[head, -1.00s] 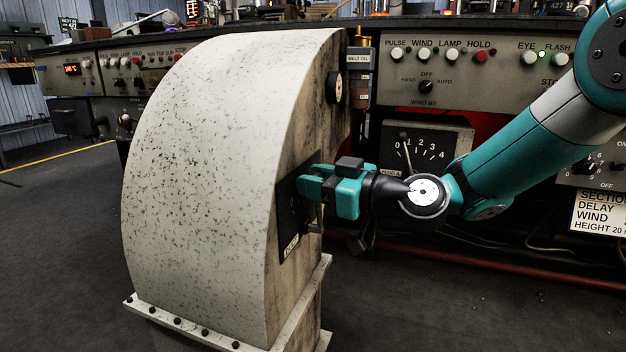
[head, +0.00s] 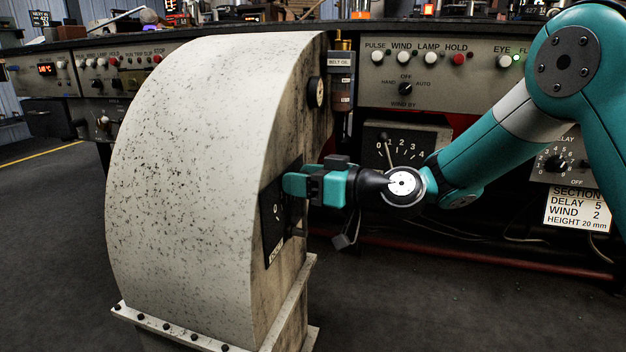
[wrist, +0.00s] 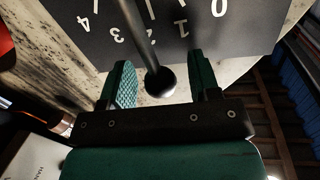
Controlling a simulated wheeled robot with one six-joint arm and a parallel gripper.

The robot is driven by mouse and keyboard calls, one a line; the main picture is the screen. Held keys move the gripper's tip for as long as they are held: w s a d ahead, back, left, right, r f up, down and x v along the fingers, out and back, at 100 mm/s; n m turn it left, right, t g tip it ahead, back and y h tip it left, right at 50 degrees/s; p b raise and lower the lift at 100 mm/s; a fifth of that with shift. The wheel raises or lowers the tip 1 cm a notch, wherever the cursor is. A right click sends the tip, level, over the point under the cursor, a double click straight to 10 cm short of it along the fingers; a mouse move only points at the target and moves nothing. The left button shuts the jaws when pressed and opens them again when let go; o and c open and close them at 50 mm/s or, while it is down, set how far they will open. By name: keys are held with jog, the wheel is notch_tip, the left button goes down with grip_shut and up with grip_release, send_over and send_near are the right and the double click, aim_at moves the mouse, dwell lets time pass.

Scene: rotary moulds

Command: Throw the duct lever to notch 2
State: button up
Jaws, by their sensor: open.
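The duct lever (wrist: 146,45) is a grey rod with a black ball knob (wrist: 160,81) in the wrist view. It stands out from a dark plate (wrist: 250,32) numbered 0 to 4, which appears upside down. The rod crosses the view near the 2, but the viewing angle leaves its exact notch unclear. My gripper (wrist: 160,62) is open, with one green finger on each side of the knob and visible gaps on both sides. In the head view my gripper (head: 290,183) is at the plate (head: 272,222) on the pale housing's side and hides part of it.
The speckled curved housing (head: 180,180) fills the left middle, with a bolted flange (head: 190,336) below. Behind is a control bench (head: 440,90) with a separate 0-to-4 dial (head: 405,145). A card (head: 578,209) reads delay 5, wind 2. Floor is open at lower right.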

jog(key=p+v, duration=0.1)
jog(key=v, duration=1.6)
jog(key=shift+d, duration=0.15)
jog(key=shift+s, duration=0.1)
jog(key=s+a+r+n+g+h+p, duration=0.1)
jog(key=s+a+r+g+h+p, duration=0.45)
jog(key=s, duration=0.65)
jog(key=s+d+r+m+g+h+p, duration=0.1)
jog(key=s+d+r+m+h+p, duration=0.1)
jog(key=s+r+h+p, duration=0.3)
jog(key=s+d+m+g+p, duration=0.2)
jog(key=s+p, duration=0.1)
jog(key=s, duration=0.3)
notch_tip(320, 180, up, 38)
jog(key=m+p, duration=0.1)
jog(key=p, duration=3.6)
jog(key=shift+s+d+f, duration=0.15)
jog(key=shift+s, duration=0.1)
